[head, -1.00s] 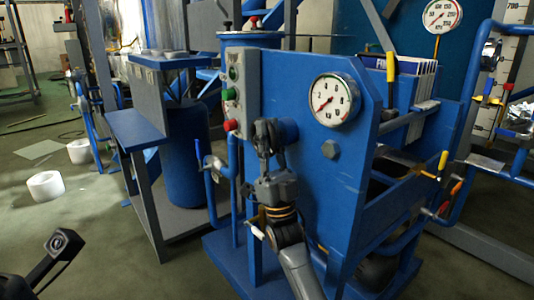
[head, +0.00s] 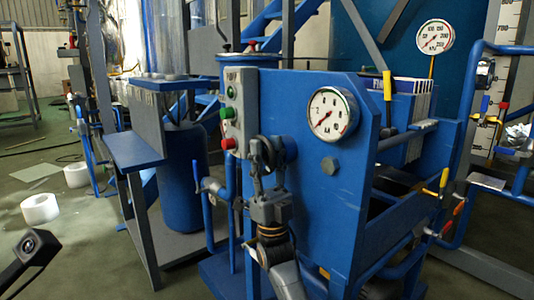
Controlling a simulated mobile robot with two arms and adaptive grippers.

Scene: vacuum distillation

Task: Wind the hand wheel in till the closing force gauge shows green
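The round closing force gauge (head: 333,112) has a white face and a red needle pointing to the lower left. It is set in the upper part of the blue panel (head: 345,205). My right gripper (head: 264,148) reaches up from below, left of the gauge, at a blue round hub (head: 288,150) on the panel's left side. Its dark fingers overlap what seems to be the hand wheel, which I cannot make out separately. I cannot tell whether they grip it. A dark part of my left arm (head: 34,246) shows at the lower left, apart from the machine; its finger state is unclear.
A grey box with red and green buttons (head: 233,112) stands just left of my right gripper. A second gauge (head: 435,36) rises at the back right. Yellow- and red-handled levers (head: 443,182) stick out at right. White rolls (head: 41,209) lie on the open floor at left.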

